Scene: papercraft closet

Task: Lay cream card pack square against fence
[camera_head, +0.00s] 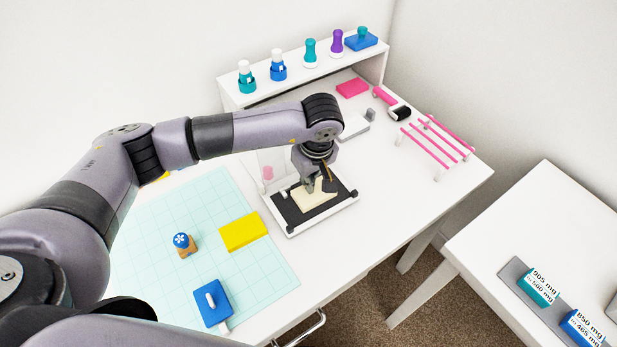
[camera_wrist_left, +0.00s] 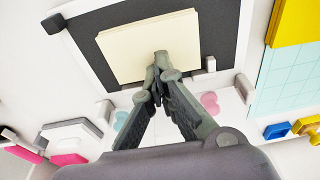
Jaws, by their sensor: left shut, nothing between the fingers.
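The cream card pack (camera_head: 318,197) lies flat on the black bed of a white-framed device (camera_head: 293,222) in the middle of the table. In the left wrist view the cream pack (camera_wrist_left: 145,45) sits inside the black bed (camera_wrist_left: 222,35), its edges roughly parallel to the frame. A small light block (camera_wrist_left: 210,64) stands just beside its near right corner. I cannot tell which part is the fence. My left gripper (camera_head: 309,187) is shut and empty, pointing down at the pack; its fingertips (camera_wrist_left: 160,62) overlap the pack's near edge. Contact cannot be told. My right gripper is not in view.
A teal grid mat (camera_head: 160,225) carries a yellow pack (camera_head: 243,232), a stamp (camera_head: 184,245) and a blue block (camera_head: 212,303). A shelf (camera_head: 300,80) with bottles stands behind. A pink pack (camera_head: 352,88) and a pink-rod rack (camera_head: 437,142) are at the back right.

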